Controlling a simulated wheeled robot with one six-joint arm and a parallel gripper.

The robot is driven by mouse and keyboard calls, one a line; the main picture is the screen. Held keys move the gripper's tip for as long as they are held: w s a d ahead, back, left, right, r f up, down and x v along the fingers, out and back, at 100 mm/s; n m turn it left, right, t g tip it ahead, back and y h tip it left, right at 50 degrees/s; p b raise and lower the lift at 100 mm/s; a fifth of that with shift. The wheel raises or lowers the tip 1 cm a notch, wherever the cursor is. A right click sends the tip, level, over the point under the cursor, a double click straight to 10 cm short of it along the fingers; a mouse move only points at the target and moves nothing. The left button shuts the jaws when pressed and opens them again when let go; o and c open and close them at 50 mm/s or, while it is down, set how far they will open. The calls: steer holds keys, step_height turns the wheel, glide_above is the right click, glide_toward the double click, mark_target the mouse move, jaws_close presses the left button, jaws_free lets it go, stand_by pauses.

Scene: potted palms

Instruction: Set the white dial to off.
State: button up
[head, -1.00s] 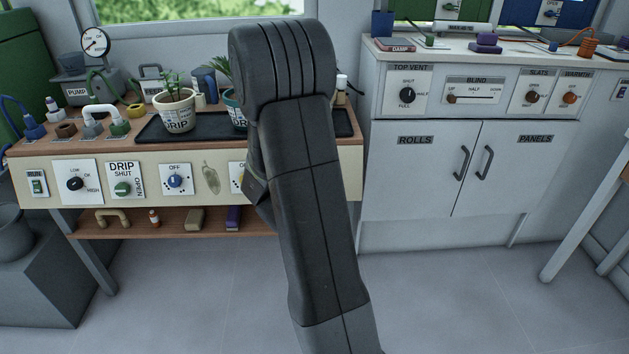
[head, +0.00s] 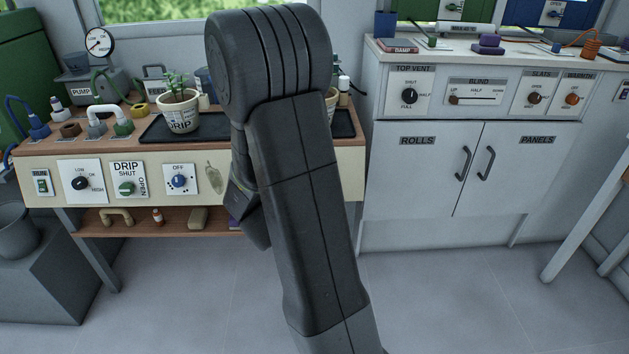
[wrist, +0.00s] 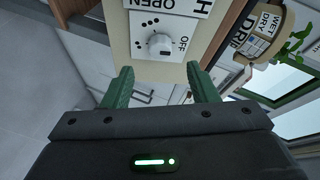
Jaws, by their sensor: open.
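The white dial (wrist: 160,44) sits on a white plate in the wrist view, straight beyond my fingertips. The word OFF is to its right and several black dots lie on its left side. I cannot tell exactly where its pointer stands. My gripper (wrist: 162,76) is open, its two green fingers spread and empty. The dial lies past the tips, between their lines, and the fingers appear apart from it. In the head view my arm covers this dial and my fingers.
A potted plant (head: 179,108) stands above on a black tray (head: 215,127). The white cabinet (head: 420,170) stands at right. Floor in front is clear.

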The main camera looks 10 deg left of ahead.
steer(key=d+v, duration=0.1)
steer(key=v, duration=0.5)
steer(key=shift+s+a+p, duration=0.3)
steer(key=shift+a+p, duration=0.1)
steer(key=shift+a, duration=0.1)
steer(key=shift+w, duration=0.1)
steer(key=b+x, duration=0.2)
steer(key=x, duration=1.1)
steer(key=shift+w, duration=0.35)
steer(key=shift+s+a, duration=0.1)
steer(key=shift+s, duration=0.05)
